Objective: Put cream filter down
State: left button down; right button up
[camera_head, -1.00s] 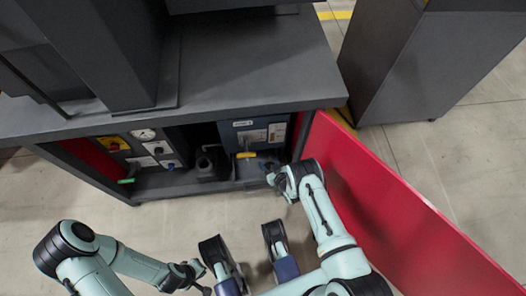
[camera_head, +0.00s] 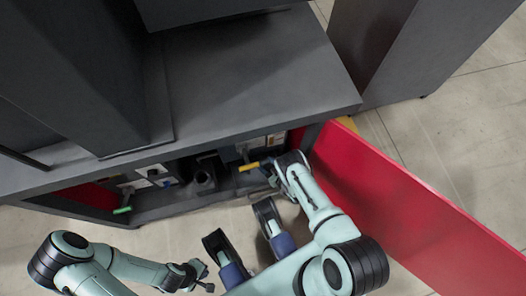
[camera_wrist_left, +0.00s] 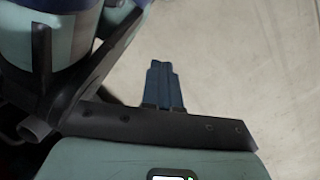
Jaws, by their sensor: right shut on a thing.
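I cannot make out the cream filter in either current view. My right gripper (camera_head: 271,172) is at the front opening of the dark cabinet (camera_head: 240,127), low under its top and close to a yellow handle (camera_head: 249,166). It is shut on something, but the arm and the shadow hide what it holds. My left gripper (camera_head: 205,277) is low in the head view, away from the cabinet and over the floor. In the left wrist view its blue fingers (camera_wrist_left: 164,84) are together with nothing visible between them.
A red door panel (camera_head: 400,205) stands open to the right of my right arm. Inside the cabinet are a dark bottle-like part (camera_head: 204,178) and a green handle (camera_head: 122,210). A dark cabinet (camera_head: 385,50) stands at upper right. The floor in front is clear.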

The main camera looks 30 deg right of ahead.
pick_arm(q)
jog(key=shift+s, duration=0.15)
pick_arm(e)
jog(key=shift+s, duration=0.1)
jog(key=shift+f, duration=0.1)
jog(key=o, duration=1.1)
jog(key=shift+c, duration=0.2)
pick_arm(q)
jog(key=shift+s, duration=0.1)
pick_arm(e)
jog(key=shift+s+r, duration=0.2)
jog(key=shift+r, duration=0.05)
pick_arm(q)
jog(key=w+d+r+t+p, duration=0.1)
jog(key=w+r+t+p, duration=0.2)
jog(key=w+r, duration=0.3)
jog(key=w+p, duration=0.1)
jog(key=w, duration=0.2)
jog(key=shift+m+p, duration=0.3)
pick_arm(e)
jog(key=v, duration=1.1)
jog(key=shift+s, duration=0.25)
jog(key=shift+a+r, duration=0.1)
